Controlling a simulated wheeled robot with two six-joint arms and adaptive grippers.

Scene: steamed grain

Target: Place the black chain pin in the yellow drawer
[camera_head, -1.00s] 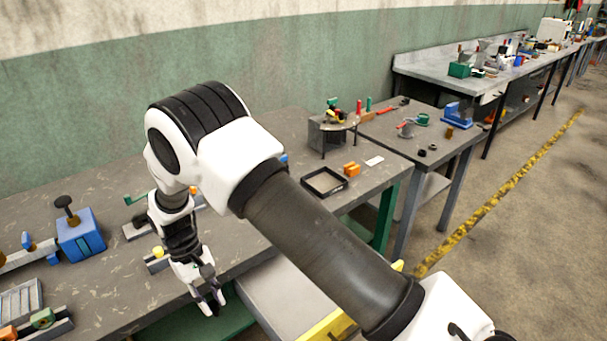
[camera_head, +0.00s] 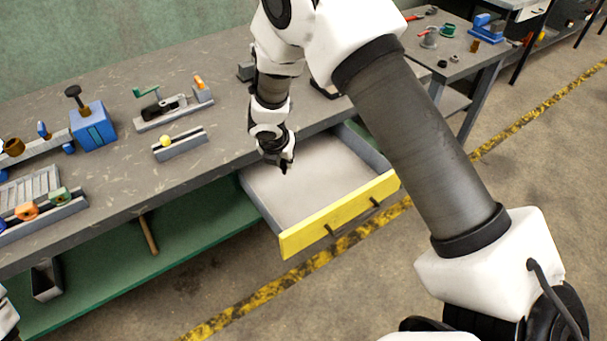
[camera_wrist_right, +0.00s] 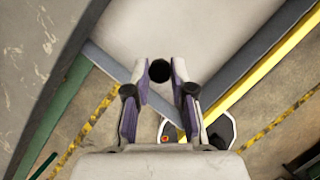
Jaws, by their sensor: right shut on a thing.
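The yellow drawer (camera_head: 335,215) is pulled out from under the workbench. Its pale inside shows bare in the head view. In the right wrist view its yellow front edge (camera_wrist_right: 262,78) runs diagonally at the right. My right gripper (camera_head: 284,165) points down over the drawer's left, inner part. In the right wrist view the black chain pin (camera_wrist_right: 159,70) shows as a round dark end between the fingertips, and the gripper is shut on it. The pin is mostly hidden by the gripper in the head view. My left gripper is not in view.
The grey workbench (camera_head: 110,185) borders the drawer. A small holder with a yellow knob (camera_head: 180,145), a blue block (camera_head: 93,125) and a green-handled fixture (camera_head: 172,108) stand on it. A green lower shelf (camera_head: 190,235) is below. The floor in front is clear.

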